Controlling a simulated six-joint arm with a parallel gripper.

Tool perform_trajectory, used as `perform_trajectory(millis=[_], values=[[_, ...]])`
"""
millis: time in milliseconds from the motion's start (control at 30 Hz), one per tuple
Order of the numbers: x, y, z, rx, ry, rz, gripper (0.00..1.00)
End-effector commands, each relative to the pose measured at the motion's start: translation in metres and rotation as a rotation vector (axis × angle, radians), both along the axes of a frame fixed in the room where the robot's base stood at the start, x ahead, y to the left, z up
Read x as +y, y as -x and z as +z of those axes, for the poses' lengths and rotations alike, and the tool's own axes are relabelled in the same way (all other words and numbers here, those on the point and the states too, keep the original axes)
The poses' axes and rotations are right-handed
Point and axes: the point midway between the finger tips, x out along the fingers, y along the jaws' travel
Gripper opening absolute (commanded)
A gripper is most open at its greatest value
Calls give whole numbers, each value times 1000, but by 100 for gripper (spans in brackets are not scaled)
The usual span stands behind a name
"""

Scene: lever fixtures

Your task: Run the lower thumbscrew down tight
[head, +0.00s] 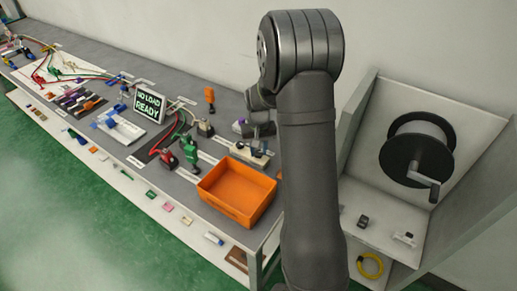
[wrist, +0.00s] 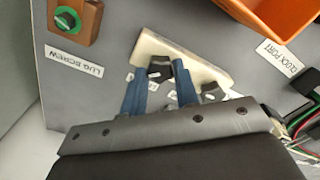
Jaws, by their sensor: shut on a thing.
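A cream plate (wrist: 192,58) on the grey bench carries black thumbscrews. In the wrist view my gripper (wrist: 161,68) has its two blue fingers on either side of one black thumbscrew (wrist: 158,71) and is shut on it. A second black thumbscrew (wrist: 212,92) shows to the right, outside the fingers. The small labels on the plate are too blurred to read, so I cannot tell which screw is the lower one. In the head view the cream plate (head: 248,154) is small and my arm covers part of that area.
An orange bin (head: 237,190) stands on the bench close to the plate. A black reel (head: 417,158) is at the right.

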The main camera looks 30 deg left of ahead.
Motion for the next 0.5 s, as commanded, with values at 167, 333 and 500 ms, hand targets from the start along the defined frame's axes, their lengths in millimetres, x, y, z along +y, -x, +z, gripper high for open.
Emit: perform_trajectory(millis=[167,333,500], values=[[0,0,0,0,0,-166,5],[0,0,0,0,0,-326,5],[0,0,0,0,0,-473,5]])
